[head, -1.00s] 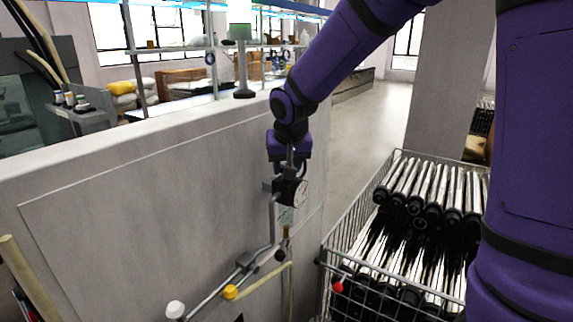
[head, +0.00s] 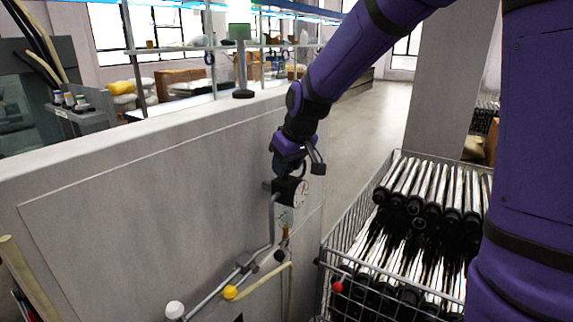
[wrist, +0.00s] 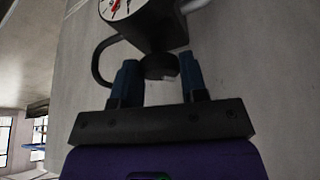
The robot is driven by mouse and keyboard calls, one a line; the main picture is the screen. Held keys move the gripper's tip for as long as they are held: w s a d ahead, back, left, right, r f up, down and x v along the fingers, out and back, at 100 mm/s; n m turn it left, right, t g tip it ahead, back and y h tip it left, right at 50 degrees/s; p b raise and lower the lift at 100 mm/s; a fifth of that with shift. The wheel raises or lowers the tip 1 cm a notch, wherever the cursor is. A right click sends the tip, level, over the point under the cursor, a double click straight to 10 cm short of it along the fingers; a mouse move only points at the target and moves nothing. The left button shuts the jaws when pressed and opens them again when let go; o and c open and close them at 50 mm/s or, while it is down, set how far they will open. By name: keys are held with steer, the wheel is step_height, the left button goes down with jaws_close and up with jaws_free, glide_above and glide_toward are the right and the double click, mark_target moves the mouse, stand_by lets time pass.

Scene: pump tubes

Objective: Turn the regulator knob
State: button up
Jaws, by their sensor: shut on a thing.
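The regulator (head: 284,190) is a dark block with a round white gauge (head: 302,193) on the front of the grey wall panel. In the wrist view the regulator (wrist: 160,35) is at the top, with part of its gauge (wrist: 118,6) at the edge. The dark round regulator knob (wrist: 160,67) sits between my two blue fingers. My gripper (wrist: 159,78) is shut on the knob. In the head view my gripper (head: 287,167) points down onto the regulator from above, and the knob is hidden there.
A metal pipe (head: 271,225) runs from the regulator down to a yellow knob (head: 230,292) and a white knob (head: 175,310).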

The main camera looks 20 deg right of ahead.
steer(key=shift+n, duration=0.3)
steer(key=o, duration=0.9)
steer(key=shift+r, duration=0.1)
steer(key=v, duration=1)
steer(key=shift+s+d+r, duration=0.15)
steer(key=shift+d+r, duration=0.05)
steer(key=shift+r, duration=0.05)
steer(key=shift+s+d+r+m+t+h, duration=0.2)
steer(key=shift+s+d+m, duration=0.65)
steer(key=shift+s, duration=3.35)
steer(key=shift+s+d+f+m+t+h, duration=0.2)
steer(key=shift+s+d+m, duration=0.6)
steer(key=shift+s, duration=3.4)
steer(key=shift+s+d+r+m+t+h, duration=0.1)
steer(key=shift+s+d+m+h, duration=0.65)
steer(key=shift+s, duration=3.45)
